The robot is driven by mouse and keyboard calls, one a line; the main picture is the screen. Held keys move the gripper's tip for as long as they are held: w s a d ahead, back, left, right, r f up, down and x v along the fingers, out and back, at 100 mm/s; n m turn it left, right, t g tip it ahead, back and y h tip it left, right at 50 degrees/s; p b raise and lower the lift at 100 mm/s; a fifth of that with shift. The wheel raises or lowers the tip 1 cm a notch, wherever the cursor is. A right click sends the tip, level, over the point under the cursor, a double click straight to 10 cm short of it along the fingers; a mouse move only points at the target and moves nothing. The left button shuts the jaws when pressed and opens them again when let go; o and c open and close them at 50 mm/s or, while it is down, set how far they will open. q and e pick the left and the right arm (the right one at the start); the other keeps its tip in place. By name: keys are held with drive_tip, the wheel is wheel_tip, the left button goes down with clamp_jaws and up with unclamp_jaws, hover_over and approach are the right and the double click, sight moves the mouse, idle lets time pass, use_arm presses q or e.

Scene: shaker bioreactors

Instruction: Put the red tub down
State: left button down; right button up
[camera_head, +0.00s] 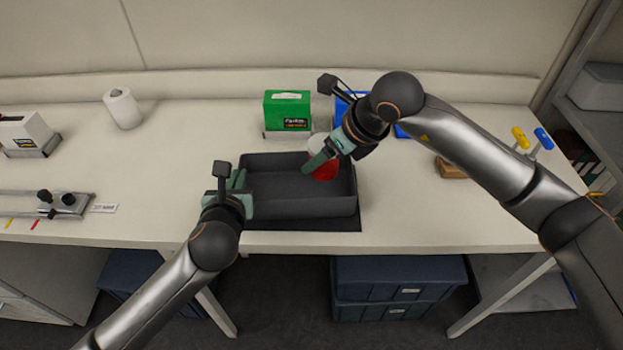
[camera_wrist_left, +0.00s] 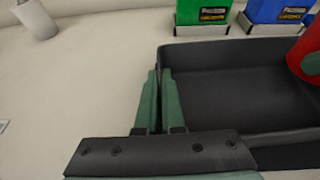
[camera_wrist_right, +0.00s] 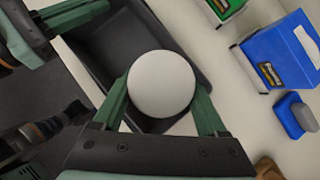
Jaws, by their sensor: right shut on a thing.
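The red tub (camera_head: 322,170) has a white round lid (camera_wrist_right: 161,84) and hangs over the right part of the black tray (camera_head: 300,205). My right gripper (camera_head: 318,160) is shut on it, one finger on each side. In the left wrist view the tub's red side (camera_wrist_left: 304,52) shows at the right edge, inside the tray's outline. The tub's underside is hidden, so I cannot tell if it touches the tray floor. My left gripper (camera_wrist_left: 160,85) is at the tray's left wall, its fingers close together, apparently either side of the wall; its grip is unclear.
A green box (camera_head: 287,112) stands behind the tray, with a blue box (camera_wrist_right: 280,55) to its right. A brown block (camera_head: 450,168) lies further right. A paper roll (camera_head: 122,108) stands at the back left. The table between the roll and the tray is clear.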

drive_tip(key=shift+f, duration=3)
drive_tip(key=shift+f, duration=0.15)
drive_tip(key=o, duration=1.4)
drive_tip(key=v, duration=1.2)
